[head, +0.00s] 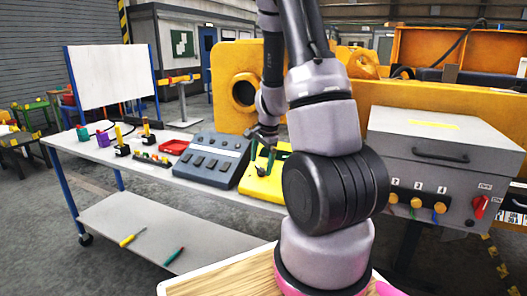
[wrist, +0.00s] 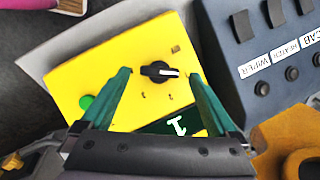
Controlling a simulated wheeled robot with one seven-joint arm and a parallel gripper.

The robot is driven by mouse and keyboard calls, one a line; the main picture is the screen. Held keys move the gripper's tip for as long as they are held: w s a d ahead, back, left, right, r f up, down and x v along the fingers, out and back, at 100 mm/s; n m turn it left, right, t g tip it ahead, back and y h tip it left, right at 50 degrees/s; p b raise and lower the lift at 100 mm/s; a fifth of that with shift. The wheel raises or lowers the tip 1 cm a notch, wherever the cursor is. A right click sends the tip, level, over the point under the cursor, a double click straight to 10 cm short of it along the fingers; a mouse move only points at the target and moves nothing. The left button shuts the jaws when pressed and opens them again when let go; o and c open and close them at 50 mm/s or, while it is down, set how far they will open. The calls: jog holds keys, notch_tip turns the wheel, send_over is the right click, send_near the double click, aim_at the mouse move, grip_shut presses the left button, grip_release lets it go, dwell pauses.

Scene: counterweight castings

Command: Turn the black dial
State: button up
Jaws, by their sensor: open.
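The black dial (wrist: 154,72) sits on the face of a yellow box (wrist: 68,75) in the wrist view. Its white pointer mark points right in that picture. The box also carries a green button (wrist: 86,102) and a dark panel with a white sign (wrist: 178,126). My gripper (wrist: 160,74) is open, with one green finger on each side of the dial and a visible gap to it in the picture. I cannot tell how far above the face the fingertips are. In the head view the yellow box (head: 262,190) lies on the bench, partly behind my arm.
A grey switch box (head: 212,160) with labelled rocker switches stands close beside the yellow box. A red tray (head: 174,147) and small coloured parts lie farther left on the bench (head: 130,160). A large grey cabinet (head: 440,145) with knobs stands on the right.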

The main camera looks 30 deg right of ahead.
jog(key=v, duration=0.8)
jog(key=shift+r, duration=0.3)
jog(key=shift+s+r, duration=0.1)
jog(key=s+a+r+n+t, duration=0.2)
jog(key=s+a+r+n, duration=0.4)
jog(key=r, duration=0.5)
jog(key=s+a+r+n+t+y, duration=0.1)
jog(key=s+a+r+n, duration=0.4)
jog(key=s+r, duration=0.5)
jog(key=s+a+t, duration=0.1)
jog(key=a, duration=0.1)
jog(key=shift+a+r+n, duration=0.4)
jog(key=shift+d, duration=0.1)
